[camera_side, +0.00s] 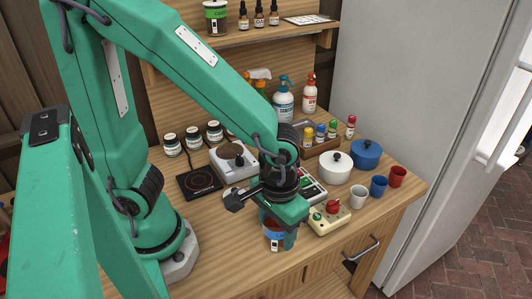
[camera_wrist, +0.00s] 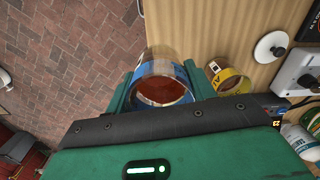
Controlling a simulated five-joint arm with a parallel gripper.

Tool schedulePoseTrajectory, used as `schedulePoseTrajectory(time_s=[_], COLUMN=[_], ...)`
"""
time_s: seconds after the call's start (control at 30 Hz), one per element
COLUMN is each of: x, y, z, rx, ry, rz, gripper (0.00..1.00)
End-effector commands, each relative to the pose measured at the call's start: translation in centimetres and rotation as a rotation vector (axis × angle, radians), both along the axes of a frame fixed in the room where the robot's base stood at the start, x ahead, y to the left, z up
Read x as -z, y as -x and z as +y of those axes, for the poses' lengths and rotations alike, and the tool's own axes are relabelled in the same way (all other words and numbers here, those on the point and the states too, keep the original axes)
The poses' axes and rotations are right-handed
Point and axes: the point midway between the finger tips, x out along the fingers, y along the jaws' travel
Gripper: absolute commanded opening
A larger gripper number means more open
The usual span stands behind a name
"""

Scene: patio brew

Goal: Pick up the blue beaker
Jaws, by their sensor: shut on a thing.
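The blue beaker (camera_wrist: 163,86) is a clear cup with a blue band and reddish-brown contents. My gripper (camera_wrist: 161,78) is shut on it, with one green finger on each side. In the side view the beaker (camera_side: 274,240) hangs below my gripper near the counter's front edge, roughly upright. My gripper hides its upper part. I cannot tell whether its base touches the counter.
A yellow-banded beaker (camera_wrist: 230,82) stands close to the right finger in the wrist view. A cream box with red knobs (camera_side: 329,216) sits right of my gripper. A black hot plate (camera_side: 199,182) and a white scale (camera_side: 233,160) lie to the left.

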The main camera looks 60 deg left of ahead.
Motion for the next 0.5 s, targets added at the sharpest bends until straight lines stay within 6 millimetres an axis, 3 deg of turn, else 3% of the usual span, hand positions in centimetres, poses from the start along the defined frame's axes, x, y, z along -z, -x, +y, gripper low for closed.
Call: schedulePoseTrajectory(time_s=[0.5], x=[-2.0], y=[2.6], z=[-2.2], rx=[0.002], ry=[0.0], rz=[-0.003], gripper=[0.25])
